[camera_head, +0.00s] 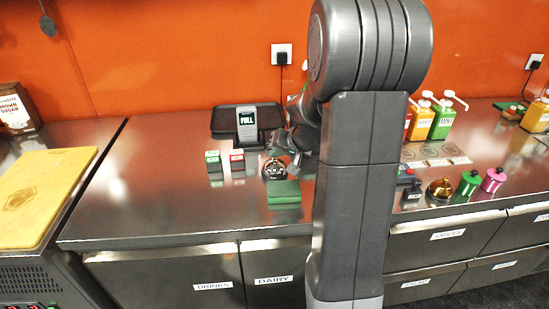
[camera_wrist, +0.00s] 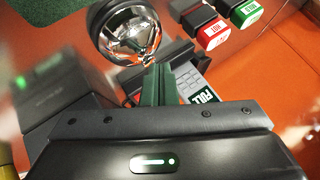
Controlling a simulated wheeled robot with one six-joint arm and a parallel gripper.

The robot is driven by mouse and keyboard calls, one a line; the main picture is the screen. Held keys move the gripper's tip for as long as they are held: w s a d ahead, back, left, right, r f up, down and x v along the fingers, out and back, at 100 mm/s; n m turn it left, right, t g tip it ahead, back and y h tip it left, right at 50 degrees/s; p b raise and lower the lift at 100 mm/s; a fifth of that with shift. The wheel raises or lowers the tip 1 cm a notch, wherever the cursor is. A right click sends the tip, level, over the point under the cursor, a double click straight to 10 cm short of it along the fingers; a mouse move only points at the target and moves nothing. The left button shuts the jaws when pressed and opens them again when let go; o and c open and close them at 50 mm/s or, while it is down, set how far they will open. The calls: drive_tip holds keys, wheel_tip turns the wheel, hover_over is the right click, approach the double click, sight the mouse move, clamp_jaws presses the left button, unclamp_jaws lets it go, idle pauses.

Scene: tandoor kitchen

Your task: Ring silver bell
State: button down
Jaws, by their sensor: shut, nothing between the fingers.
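The silver bell (camera_head: 275,170) stands on the steel counter, a shiny dome on a dark base. In the wrist view its dome (camera_wrist: 128,28) is large at the top, just beyond my fingertips. My gripper (camera_head: 295,163) is low over the counter, at the bell's right side in the head view. In the wrist view my gripper (camera_wrist: 152,68) is shut and empty, with its fingertips at the edge of the dome. I cannot tell whether they touch it. Part of the gripper is hard to make out in the head view.
A dark tray (camera_head: 222,128) with a "FULL" device (camera_head: 247,125) is behind. A gold bell (camera_head: 439,189) stands far right.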

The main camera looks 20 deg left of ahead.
drive_tip(key=shift+r+p, duration=0.4)
drive_tip(key=shift+r, duration=0.4)
wheel_tip(320, 180, up, 5)
drive_tip(key=p, duration=0.3)
idle(0.7)
